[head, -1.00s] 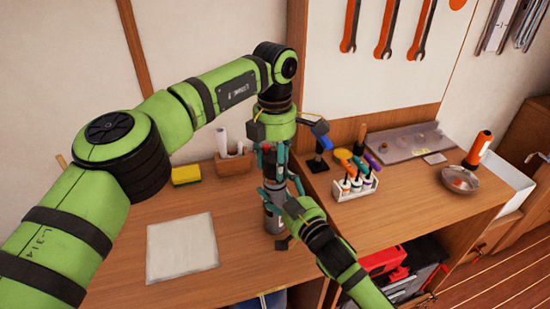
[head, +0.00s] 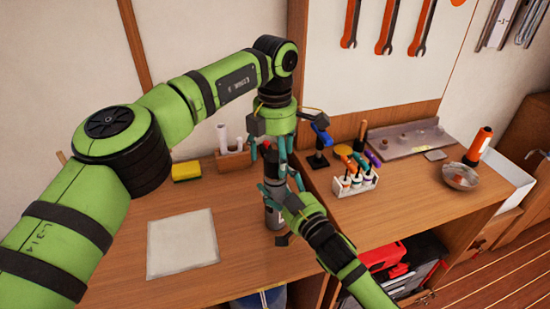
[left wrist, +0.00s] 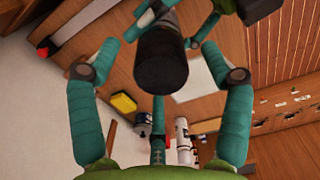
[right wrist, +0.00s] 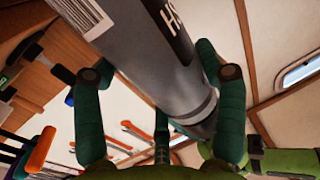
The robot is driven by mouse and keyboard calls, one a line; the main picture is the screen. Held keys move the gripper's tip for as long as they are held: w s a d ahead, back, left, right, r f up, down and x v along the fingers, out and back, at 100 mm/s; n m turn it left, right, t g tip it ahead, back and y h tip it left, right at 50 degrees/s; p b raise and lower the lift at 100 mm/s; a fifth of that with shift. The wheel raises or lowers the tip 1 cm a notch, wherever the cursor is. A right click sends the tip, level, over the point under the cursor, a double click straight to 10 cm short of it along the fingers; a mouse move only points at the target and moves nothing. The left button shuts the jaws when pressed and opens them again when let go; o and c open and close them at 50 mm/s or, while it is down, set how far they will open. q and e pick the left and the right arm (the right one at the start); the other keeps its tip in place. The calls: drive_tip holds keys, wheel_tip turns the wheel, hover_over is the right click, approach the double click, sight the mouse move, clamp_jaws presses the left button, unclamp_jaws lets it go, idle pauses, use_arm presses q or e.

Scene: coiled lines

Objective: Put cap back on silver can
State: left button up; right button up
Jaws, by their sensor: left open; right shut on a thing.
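The silver can (head: 273,217) stands upright near the middle bench edge, and its label shows in the right wrist view (right wrist: 150,60). My right gripper (head: 281,190) is shut around the can's side. A black cap (left wrist: 160,62) appears at the can's top end in the left wrist view, between the fingers of my left gripper (left wrist: 160,73). The left gripper is above the can, with its fingers apart and clear of the cap on both sides. The joint between cap and can is hidden, so I cannot tell how fully it is seated.
A pale square sheet (head: 182,244) lies on the bench to the left. A yellow sponge (head: 186,171) and a wooden holder (head: 233,160) are behind. A white rack of coloured tools (head: 357,181), a metal tray (head: 408,140) and a bowl (head: 461,177) are on the right.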

use_arm(q)
wheel_tip(320, 180, up, 6)
drive_tip(key=shift+r, duration=0.15)
use_arm(e)
drive_tip(key=o, duration=1.8)
drive_tip(key=shift+c, duration=0.2)
drive_tip(key=v, duration=1.2)
drive_tip(key=shift+s, duration=0.1)
